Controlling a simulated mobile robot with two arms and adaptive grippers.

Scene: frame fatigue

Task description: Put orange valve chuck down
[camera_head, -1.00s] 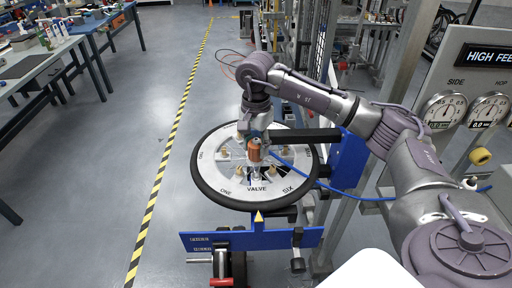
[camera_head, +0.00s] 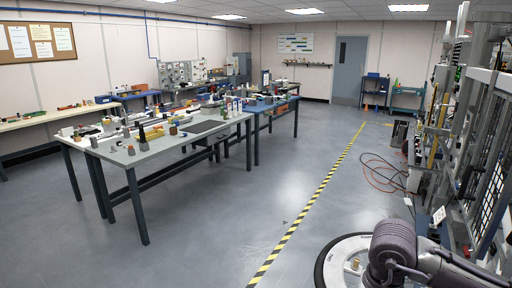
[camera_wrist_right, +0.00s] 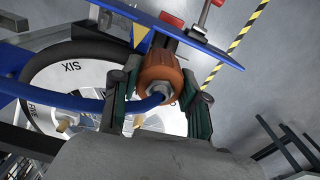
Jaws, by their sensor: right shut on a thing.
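The orange valve chuck (camera_wrist_right: 160,68) is held between the dark fingers of my right gripper (camera_wrist_right: 158,80) in the right wrist view. A blue hose (camera_wrist_right: 70,100) runs from its near end to the left. Behind the chuck is the white wheel disc (camera_wrist_right: 80,75) with a black tyre, marked SIX, with brass fittings on it. I cannot tell whether the chuck touches the wheel. In the head view only part of the wheel (camera_head: 333,268) shows at the bottom, partly behind my right arm; the gripper and chuck are not visible there. My left gripper is in neither view.
A grey workbench (camera_head: 135,152) with many small items stands at left, with a dark mat (camera_head: 205,127) on it. A rack (camera_head: 480,150) stands at right, with cables on the floor beside it. A blue bar (camera_wrist_right: 185,35) passes near the gripper. The floor is clear around the striped line.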

